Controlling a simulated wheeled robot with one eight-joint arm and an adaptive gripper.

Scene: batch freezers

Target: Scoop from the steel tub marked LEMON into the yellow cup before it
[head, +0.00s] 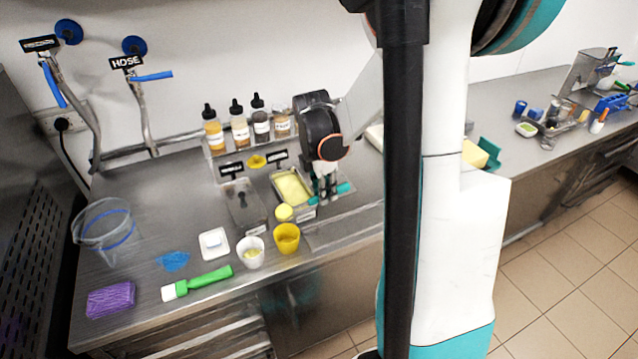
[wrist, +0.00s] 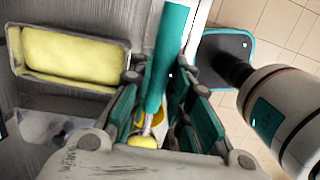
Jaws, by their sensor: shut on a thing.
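My gripper (head: 327,190) is shut on the teal handle of a scoop (wrist: 168,60), which also shows in the head view (head: 343,188). The scoop's far end bears a round yellow ball (head: 284,212), seen in the wrist view too (wrist: 143,142). The steel tub with pale yellow contents (head: 276,179) lies just behind and left of my gripper; its label is too small to read. In the wrist view the tub (wrist: 75,87) is at upper left. The yellow cup (head: 287,240) stands in front of the tub, below the ball and apart from it; part of it shows in the wrist view (wrist: 158,121).
A white cup (head: 250,255) stands close left of the yellow cup. A second steel tub (head: 243,204) is left of the yellow-filled one. A white dish (head: 214,244), green-handled tool (head: 205,280), purple sponge (head: 111,299) and clear jug (head: 102,230) lie further left. Bottles (head: 240,130) stand behind.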

